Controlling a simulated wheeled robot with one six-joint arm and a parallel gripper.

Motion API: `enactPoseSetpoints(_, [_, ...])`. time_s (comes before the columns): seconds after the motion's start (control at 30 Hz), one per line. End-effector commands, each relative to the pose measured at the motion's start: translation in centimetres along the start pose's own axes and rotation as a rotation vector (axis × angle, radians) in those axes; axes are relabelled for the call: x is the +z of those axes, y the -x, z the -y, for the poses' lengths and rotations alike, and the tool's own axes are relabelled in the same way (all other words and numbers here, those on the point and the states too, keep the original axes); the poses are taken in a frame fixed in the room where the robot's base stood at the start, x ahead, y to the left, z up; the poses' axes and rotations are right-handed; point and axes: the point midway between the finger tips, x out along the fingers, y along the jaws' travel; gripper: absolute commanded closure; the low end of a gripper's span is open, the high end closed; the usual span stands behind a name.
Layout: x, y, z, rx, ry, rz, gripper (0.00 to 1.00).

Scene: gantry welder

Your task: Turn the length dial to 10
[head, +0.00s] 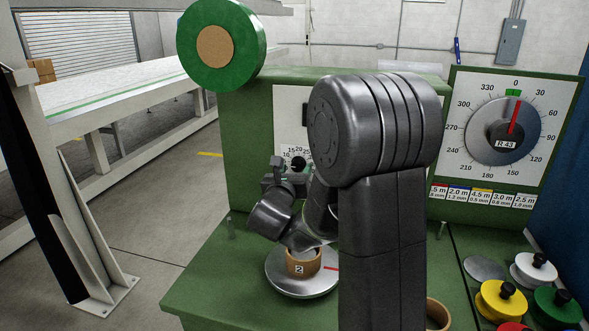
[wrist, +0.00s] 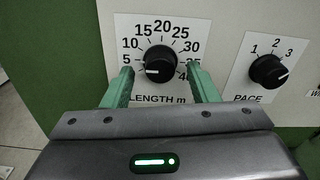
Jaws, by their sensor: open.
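The length dial (wrist: 160,58) is a black round knob on a white plate marked "LENGTH m". Its white mark points left, close to the 5 or slightly below it, short of the 10. My gripper (wrist: 159,73) is open, with one green finger on each side of the knob. Gaps show between the fingers and the knob, and I cannot tell how far the tips reach past its face. In the head view the dial (head: 298,163) is small and partly hidden by my gripper (head: 287,172) and arm.
The pace dial (wrist: 268,69) sits to the right of the length dial on the same panel. In the head view, a large round dial (head: 487,145) is on the right. A turntable (head: 290,286) with a numbered brown cup (head: 303,263) stands below my arm. Coloured spools (head: 501,300) are at lower right.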

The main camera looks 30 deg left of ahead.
Motion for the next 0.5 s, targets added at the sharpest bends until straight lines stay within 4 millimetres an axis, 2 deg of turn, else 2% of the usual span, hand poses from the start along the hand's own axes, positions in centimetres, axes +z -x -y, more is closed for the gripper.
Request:
enactPoseSetpoints(0.3, [-0.01, -0.28, 0.00, 0.000, 0.000, 0.000, 0.46])
enactPoseSetpoints(0.5, [0.00, -0.26, 0.00, 0.000, 0.000, 0.000, 0.86])
